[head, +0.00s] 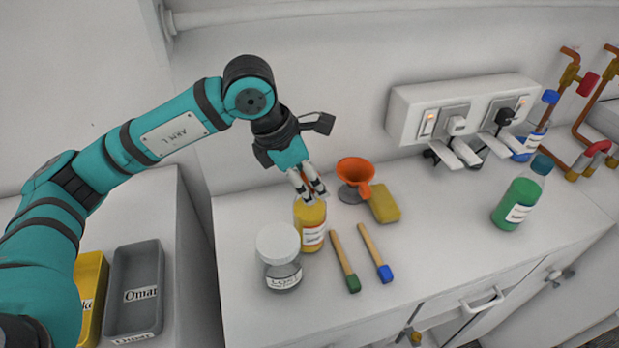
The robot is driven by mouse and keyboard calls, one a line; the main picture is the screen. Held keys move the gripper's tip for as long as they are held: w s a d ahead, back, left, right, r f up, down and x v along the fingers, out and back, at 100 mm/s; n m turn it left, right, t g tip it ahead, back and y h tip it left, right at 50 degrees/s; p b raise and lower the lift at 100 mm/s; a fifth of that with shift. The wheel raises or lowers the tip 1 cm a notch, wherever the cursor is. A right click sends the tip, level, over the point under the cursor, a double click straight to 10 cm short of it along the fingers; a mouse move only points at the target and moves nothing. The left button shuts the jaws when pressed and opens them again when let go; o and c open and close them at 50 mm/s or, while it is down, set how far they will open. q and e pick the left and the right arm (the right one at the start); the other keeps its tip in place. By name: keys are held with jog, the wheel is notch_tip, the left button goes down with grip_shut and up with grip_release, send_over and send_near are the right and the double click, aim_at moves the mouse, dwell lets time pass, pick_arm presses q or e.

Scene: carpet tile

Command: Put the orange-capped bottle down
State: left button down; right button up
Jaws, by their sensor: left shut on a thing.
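The bottle (311,235) is yellow with a white and red label. It is upright over the counter, just behind and right of a white-lidded jar. My left gripper (309,197) comes down from above and is shut on the top of the bottle. My right gripper is not in view.
The jar (278,258) stands close at the bottle's left front. Two wooden-handled tools, green-tipped (345,260) and blue-tipped (376,255), lie to the right. An orange funnel (355,171) and yellow sponge (384,204) are behind. The counter (440,235) is clear toward a green bottle (517,203).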

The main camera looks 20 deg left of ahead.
pick_arm(q)
jog(key=shift+f, duration=0.2)
jog(key=c, duration=1.3)
grip_release()
jog(key=shift+f+b, duration=0.1)
jog(key=shift+b, duration=0.2)
jog(key=o, duration=0.5)
jog(key=shift+c, duration=0.2)
